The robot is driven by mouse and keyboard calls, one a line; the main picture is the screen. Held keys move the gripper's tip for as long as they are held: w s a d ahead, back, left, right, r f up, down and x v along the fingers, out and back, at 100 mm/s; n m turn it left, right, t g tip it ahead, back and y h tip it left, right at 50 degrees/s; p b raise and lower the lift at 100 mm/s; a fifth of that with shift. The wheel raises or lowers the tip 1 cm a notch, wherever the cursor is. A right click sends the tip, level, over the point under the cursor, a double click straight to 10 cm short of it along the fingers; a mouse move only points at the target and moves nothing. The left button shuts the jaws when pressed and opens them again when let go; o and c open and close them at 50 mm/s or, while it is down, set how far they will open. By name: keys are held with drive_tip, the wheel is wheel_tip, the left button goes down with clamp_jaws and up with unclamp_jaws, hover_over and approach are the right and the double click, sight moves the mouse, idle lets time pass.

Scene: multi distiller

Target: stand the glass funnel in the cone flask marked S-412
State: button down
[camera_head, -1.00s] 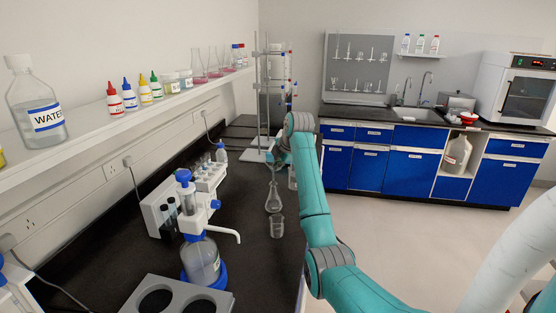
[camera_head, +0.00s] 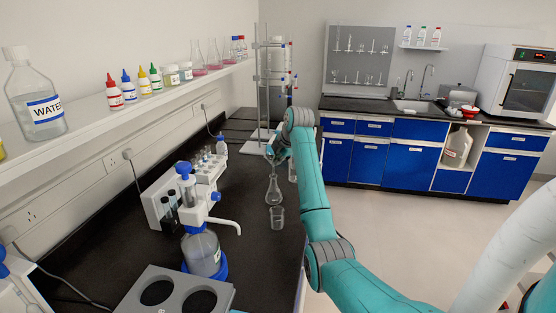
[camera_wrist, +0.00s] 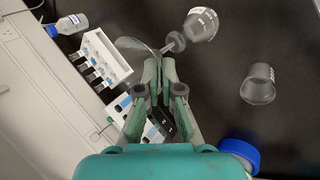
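The glass funnel (camera_wrist: 133,45) shows in the wrist view as a clear, curved shape at my fingertips. My gripper (camera_wrist: 158,62) is closed down on it. A cone flask (camera_wrist: 203,24) lies just beyond, with its neck towards the funnel; whether the funnel's stem is inside the neck I cannot tell. In the head view the flask (camera_head: 273,192) stands upright on the black bench below my gripper (camera_head: 272,158), which is small and partly hidden by my wrist. A pale label shows on the flask, but its marking is too small to read.
A small beaker (camera_head: 277,217) stands just in front of the flask. To the left are a white tube rack (camera_head: 160,205) and a blue-capped dispenser bottle (camera_head: 203,255). A retort stand (camera_head: 262,95) rises behind. A grey holder (camera_head: 175,290) with round holes is at the front.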

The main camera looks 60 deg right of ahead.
drive_tip(key=shift+f, duration=2.1)
idle(1.0)
drive_tip(key=c, duration=1.2)
unclamp_jaws()
drive_tip(key=shift+c, duration=0.2)
drive_tip(key=v, duration=1.2)
